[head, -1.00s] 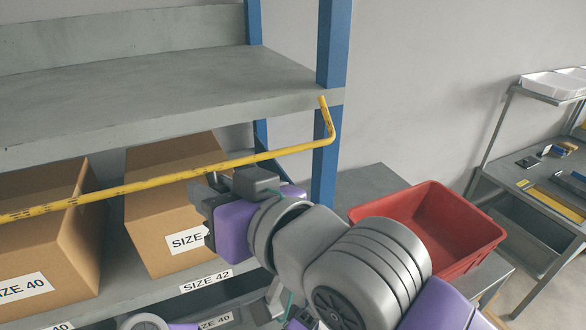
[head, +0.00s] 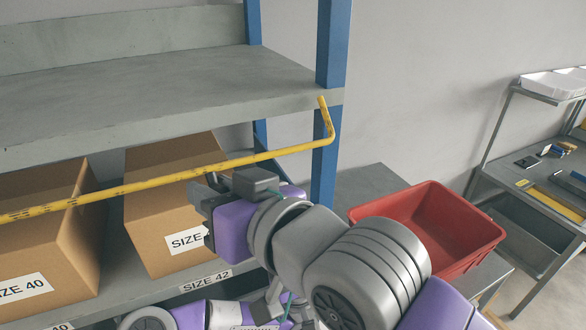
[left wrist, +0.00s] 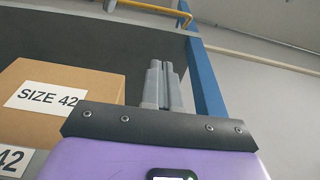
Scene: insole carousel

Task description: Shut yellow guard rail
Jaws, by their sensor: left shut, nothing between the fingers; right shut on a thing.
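The yellow guard rail (head: 110,189) runs across the front of the shelf bay in the head view, below the upper shelf. Its bent right end turns up beside the blue post. My right gripper (head: 204,186) is shut on the rail, left of that bend; its fingers partly hide the contact. The rail also shows at the top of the left wrist view (left wrist: 152,6). My left gripper (left wrist: 163,78) is shut and empty in the left wrist view, beside the SIZE 42 box and apart from the rail. In the head view, the left arm shows low, partly hidden.
Cardboard boxes, one labelled SIZE 40 (head: 45,250) and another (head: 165,205), stand on the lower shelf behind the rail. A blue post (head: 325,165) is at the bay's right side. A red bin (head: 450,225) stands right of my right arm. A workbench (head: 545,175) is farther right.

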